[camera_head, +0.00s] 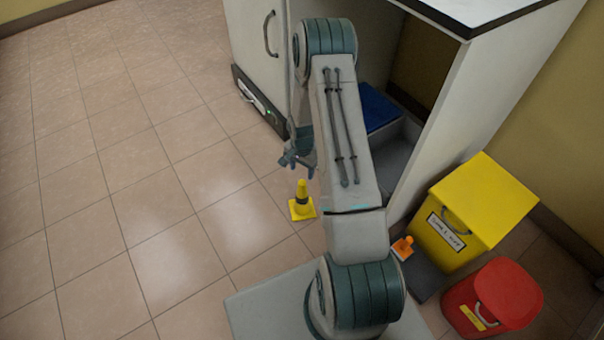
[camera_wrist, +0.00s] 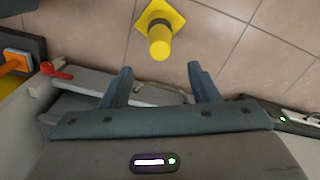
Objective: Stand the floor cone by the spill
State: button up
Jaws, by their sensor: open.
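The floor cone (camera_head: 302,204) is yellow with a dark band and a square base. It stands upright on the tiled floor, just below my gripper in the head view. In the wrist view the cone (camera_wrist: 160,36) shows beyond the fingertips, near the top edge. My gripper (camera_head: 298,163) is open and empty, and it also shows in the wrist view (camera_wrist: 160,70) with its two fingers apart. The cone is not between the fingers. I cannot make out a spill in either view.
A white cabinet (camera_head: 256,40) with an open compartment holding a blue item (camera_head: 378,108) stands behind my arm. A yellow bin (camera_head: 478,205), a red bin (camera_head: 500,295) and an orange-handled item (camera_head: 403,247) are at the right. The floor at the left is clear.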

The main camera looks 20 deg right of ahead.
jog(key=s+a+r+n, duration=0.2)
jog(key=r, duration=1)
jog(key=s+a+r+n, duration=0.3)
jog(key=r, duration=0.9)
jog(key=s+a+r+n, duration=0.3)
jog(key=s+r, duration=0.4)
jog(key=s, duration=0.2)
jog(key=s+a+r+n+t, duration=0.1)
jog(key=s+a+r+n, duration=0.2)
jog(key=s+r, duration=0.3)
jog(key=shift+s+r+p, duration=0.35)
jog(key=shift+s+r, duration=0.05)
jog(key=shift+s, duration=1.3)
